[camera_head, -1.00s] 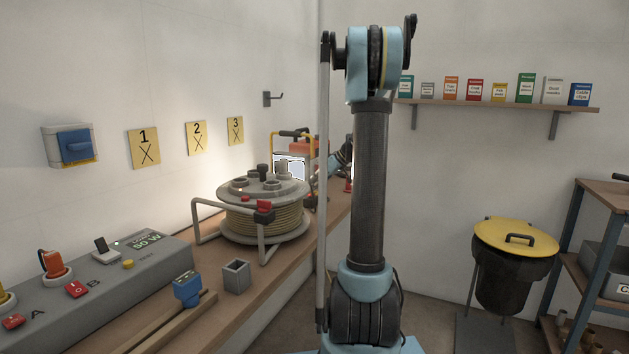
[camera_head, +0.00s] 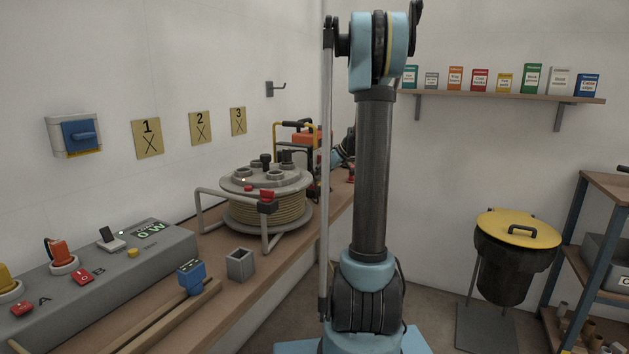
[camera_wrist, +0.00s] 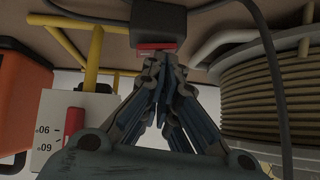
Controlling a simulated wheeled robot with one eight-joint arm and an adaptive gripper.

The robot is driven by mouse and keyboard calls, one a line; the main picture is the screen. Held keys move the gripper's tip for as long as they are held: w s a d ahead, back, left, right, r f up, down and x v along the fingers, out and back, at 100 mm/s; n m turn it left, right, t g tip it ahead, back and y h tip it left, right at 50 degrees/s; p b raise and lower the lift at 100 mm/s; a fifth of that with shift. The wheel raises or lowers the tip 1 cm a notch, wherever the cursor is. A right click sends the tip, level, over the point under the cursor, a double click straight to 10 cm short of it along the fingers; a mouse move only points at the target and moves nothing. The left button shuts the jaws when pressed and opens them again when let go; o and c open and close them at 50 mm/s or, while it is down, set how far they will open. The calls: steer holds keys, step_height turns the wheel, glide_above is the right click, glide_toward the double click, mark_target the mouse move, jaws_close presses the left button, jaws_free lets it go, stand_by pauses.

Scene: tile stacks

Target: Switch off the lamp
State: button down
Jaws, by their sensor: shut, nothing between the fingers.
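The lamp (camera_head: 294,158) with its yellow tube frame stands behind the cable reel in the head view, and its face is dark. My gripper (camera_wrist: 157,56) is shut and empty in the wrist view. Its fingertips are at a red rocker switch (camera_wrist: 153,46) on a dark inline box (camera_wrist: 115,22) with a cable. They look to be touching or very close; I cannot tell which. In the head view my gripper is small and partly hidden behind my arm.
The cable reel (camera_head: 266,212) stands on the bench close to the gripper. A grey power console (camera_head: 172,250) reads 0 W. An orange case (camera_wrist: 22,95) and a white panel with a red slider (camera_wrist: 72,125) are at left in the wrist view.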

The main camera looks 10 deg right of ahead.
steer(key=shift+w+d, duration=0.55)
steer(key=shift+w, duration=0.1)
steer(key=shift+f, duration=0.1)
steer(key=shift+w+r, duration=0.1)
steer(key=shift+r, duration=0.15)
steer(key=r, duration=0.3)
steer(key=shift+w+r, duration=0.2)
steer(key=shift+r, duration=0.2)
steer(key=v, duration=1)
steer(key=shift+w+d+f, duration=0.2)
steer(key=shift+w+d, duration=0.05)
steer(key=shift+d, duration=0.05)
steer(key=shift+s, duration=0.1)
